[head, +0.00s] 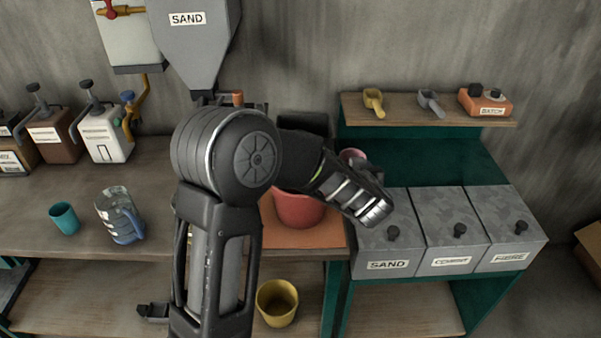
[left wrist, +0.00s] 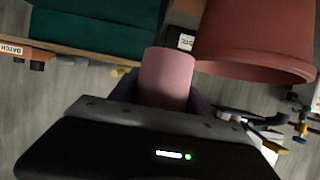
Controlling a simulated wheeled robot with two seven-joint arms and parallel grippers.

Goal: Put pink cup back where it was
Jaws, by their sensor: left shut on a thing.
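The pink cup (left wrist: 167,75) is held between the fingers of my left gripper (left wrist: 165,100) in the left wrist view. A large red pot (head: 298,208) stands on an orange mat (head: 285,235) on the bench, partly hidden by my arm. The red pot (left wrist: 255,45) also shows close beside the cup in the left wrist view. My left gripper's fingers are hidden in the head view.
Grey lidded bins (head: 388,235) for sand and fibre stand at the right, below a shelf (head: 420,108) with scoops and an orange batch box (head: 485,100). A teal cup (head: 64,218) and clear jug (head: 118,215) stand left. A yellow bucket (head: 277,303) sits lower down.

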